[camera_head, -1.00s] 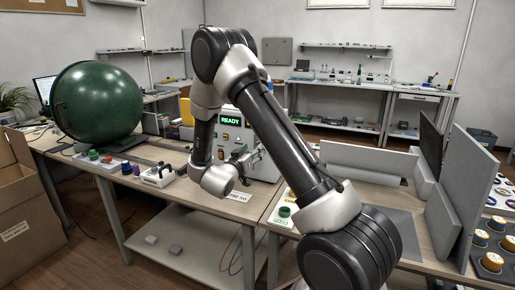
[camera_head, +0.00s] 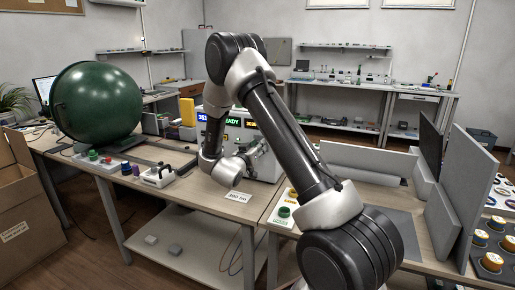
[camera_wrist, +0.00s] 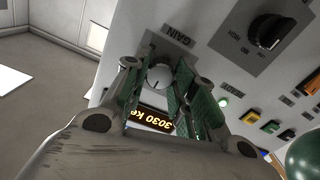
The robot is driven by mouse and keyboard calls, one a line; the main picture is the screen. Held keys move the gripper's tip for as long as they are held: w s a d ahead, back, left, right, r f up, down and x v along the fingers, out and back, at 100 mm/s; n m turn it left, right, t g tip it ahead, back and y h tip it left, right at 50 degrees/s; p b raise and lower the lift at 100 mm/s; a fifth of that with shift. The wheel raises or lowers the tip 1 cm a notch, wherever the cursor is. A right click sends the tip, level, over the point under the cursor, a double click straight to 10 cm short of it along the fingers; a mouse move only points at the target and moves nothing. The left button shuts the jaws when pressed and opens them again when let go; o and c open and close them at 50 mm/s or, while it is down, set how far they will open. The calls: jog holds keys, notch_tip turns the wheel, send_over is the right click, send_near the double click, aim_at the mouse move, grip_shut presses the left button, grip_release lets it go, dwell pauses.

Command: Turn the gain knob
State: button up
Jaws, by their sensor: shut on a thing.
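The gain knob (camera_wrist: 158,78) is a pale round knob with a dark pointer line, on the white panel of the instrument (camera_wrist: 225,50) under the upside-down label GAIN (camera_wrist: 178,36). My gripper (camera_wrist: 157,66) has its green-padded fingers on either side of the knob, shut on it. In the head view the instrument (camera_head: 266,165) stands on the bench, with a green READY display (camera_head: 232,121). There my arm hides part of its front and the knob.
A black rotary knob (camera_wrist: 268,30) and several coloured buttons (camera_wrist: 258,122) are nearby on the panel. In the head view a large green sphere (camera_head: 97,102) and a small control box (camera_head: 160,177) stand to the left. Grey panels (camera_head: 440,220) stand on the right.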

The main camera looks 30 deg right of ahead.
jog(key=shift+m, duration=3.6)
jog(key=o, duration=1)
jog(key=shift+o, duration=0.2)
jog(key=shift+a, duration=0.1)
jog(key=v, duration=1.2)
